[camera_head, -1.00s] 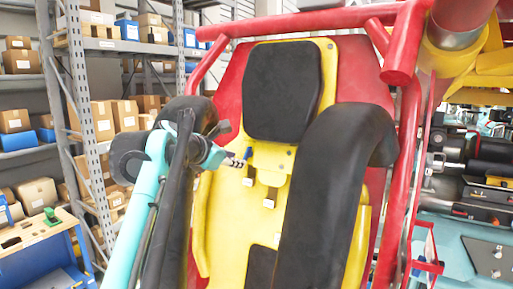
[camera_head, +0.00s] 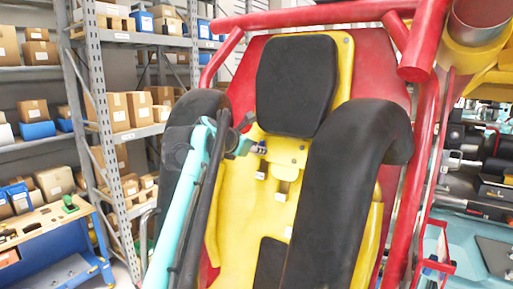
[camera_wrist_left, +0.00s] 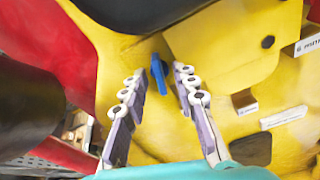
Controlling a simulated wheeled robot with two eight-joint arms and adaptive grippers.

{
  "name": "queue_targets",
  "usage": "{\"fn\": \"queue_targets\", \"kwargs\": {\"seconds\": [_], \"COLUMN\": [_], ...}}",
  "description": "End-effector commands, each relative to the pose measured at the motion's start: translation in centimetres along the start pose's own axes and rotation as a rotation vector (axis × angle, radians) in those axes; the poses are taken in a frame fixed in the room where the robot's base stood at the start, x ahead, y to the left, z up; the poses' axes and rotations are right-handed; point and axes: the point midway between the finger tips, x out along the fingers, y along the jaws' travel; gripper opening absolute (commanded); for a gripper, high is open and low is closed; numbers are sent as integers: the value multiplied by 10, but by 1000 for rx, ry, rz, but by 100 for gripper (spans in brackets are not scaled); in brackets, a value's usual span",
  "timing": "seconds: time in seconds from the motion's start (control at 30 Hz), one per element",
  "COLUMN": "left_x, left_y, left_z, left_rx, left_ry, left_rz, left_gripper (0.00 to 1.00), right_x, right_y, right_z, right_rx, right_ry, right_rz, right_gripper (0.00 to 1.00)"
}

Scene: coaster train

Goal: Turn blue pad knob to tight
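The blue pad knob (camera_wrist_left: 158,73) is a small upright blue handle on the yellow seat back, below the black headrest pad (camera_wrist_left: 135,10). My left gripper (camera_wrist_left: 161,88) is open, with its fingers on either side of the knob's line and the knob just beyond the fingertips. I cannot tell whether they touch it. In the head view my left gripper (camera_head: 252,149) reaches the yellow seat back (camera_head: 292,150) below the headrest (camera_head: 297,85). A small dark blue patch at its tips looks like the knob. My right gripper is not in view.
Two thick black padded restraints flank the seat, a near one (camera_head: 345,200) on the right and another (camera_head: 190,105) behind my left arm. Red tubes (camera_head: 325,15) frame the seat. Shelving with boxes (camera_head: 120,110) and a blue workbench (camera_head: 70,250) stand left.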

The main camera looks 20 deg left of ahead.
Motion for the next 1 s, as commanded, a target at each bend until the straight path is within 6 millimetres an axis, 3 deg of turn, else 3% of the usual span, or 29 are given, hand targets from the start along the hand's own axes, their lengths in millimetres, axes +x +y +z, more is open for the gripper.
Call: {"fn": "queue_targets", "kwargs": {"seconds": [0.03, 0.13, 0.17, 0.63, 1.0], "left_x": [0, 0, 0, 0, 0], "left_y": [0, 0, 0, 0, -2], "left_z": [0, 0, 0, 0, 1], "left_rx": [0, 1, 1, 60, 333], "left_ry": [0, 0, 0, 1, 0], "left_rz": [0, -1, -1, 8, 50], "left_gripper": [28, 2, 0, 0, 0], "right_x": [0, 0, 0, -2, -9], "right_y": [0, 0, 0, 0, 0], "right_z": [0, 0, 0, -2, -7], "right_rx": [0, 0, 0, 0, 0], "right_ry": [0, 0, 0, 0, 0], "right_rz": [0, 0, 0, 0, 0], "right_gripper": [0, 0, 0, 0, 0]}}
